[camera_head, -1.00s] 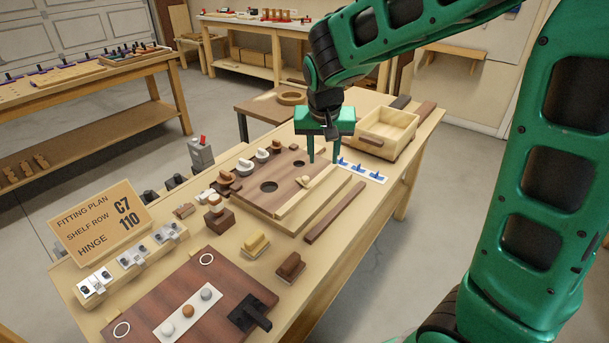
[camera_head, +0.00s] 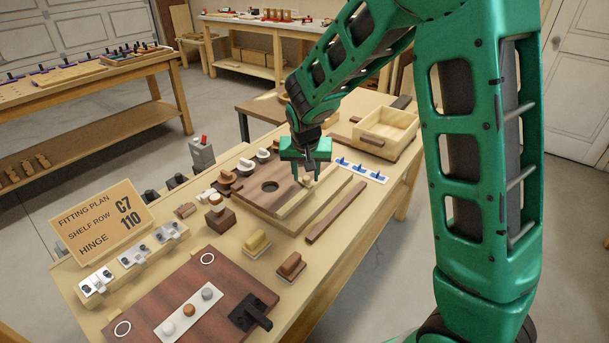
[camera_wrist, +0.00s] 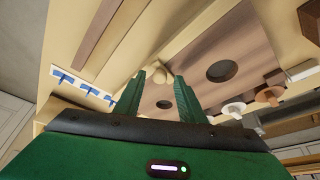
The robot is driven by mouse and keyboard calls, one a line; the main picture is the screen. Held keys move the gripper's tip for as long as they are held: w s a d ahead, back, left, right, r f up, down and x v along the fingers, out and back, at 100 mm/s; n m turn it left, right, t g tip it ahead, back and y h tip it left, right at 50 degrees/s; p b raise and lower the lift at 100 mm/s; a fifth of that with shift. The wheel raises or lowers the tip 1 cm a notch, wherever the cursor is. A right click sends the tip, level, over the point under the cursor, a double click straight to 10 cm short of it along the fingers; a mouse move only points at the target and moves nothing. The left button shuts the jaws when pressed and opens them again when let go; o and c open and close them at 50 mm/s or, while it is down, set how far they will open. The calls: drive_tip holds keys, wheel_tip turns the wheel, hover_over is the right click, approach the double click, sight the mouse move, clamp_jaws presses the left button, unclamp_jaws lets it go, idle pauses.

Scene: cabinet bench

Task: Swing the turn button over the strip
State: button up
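A brown board (camera_head: 250,188) lies on the bench with a pale wooden strip (camera_head: 293,206) along its near right edge. A small pale knob, which looks like the turn button (camera_head: 307,181), sits at the strip's far end. It also shows in the wrist view (camera_wrist: 160,76). My gripper (camera_head: 306,176) points down over it, open, one finger on each side. In the wrist view my gripper (camera_wrist: 161,76) shows gaps between the knob and both fingers. The fingers partly hide the button's body, so its exact angle is hard to tell.
A dark loose bar (camera_head: 335,212) lies right of the board. An open wooden box (camera_head: 386,130) and a blue-marked white strip (camera_head: 360,170) are behind it. Knobs and blocks stand to the left, and a brown panel (camera_head: 170,290) with a black handle is nearer.

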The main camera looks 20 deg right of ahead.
drive_tip(key=shift+f, duration=0.2)
clamp_jaws()
drive_tip(key=shift+w+d+n+y, duration=0.1)
drive_tip(key=shift+d+n+y, duration=0.15)
drive_tip(key=shift+n, duration=0.35)
drive_tip(key=shift+w+d+n+y, duration=0.15)
drive_tip(key=shift+n+y, duration=0.1)
drive_tip(key=shift+n, duration=0.35)
unclamp_jaws()
drive_tip(key=shift+s, duration=0.1)
drive_tip(key=v, duration=1)
drive_tip(key=shift+s+r, duration=0.15)
drive_tip(key=shift+r, duration=0.15)
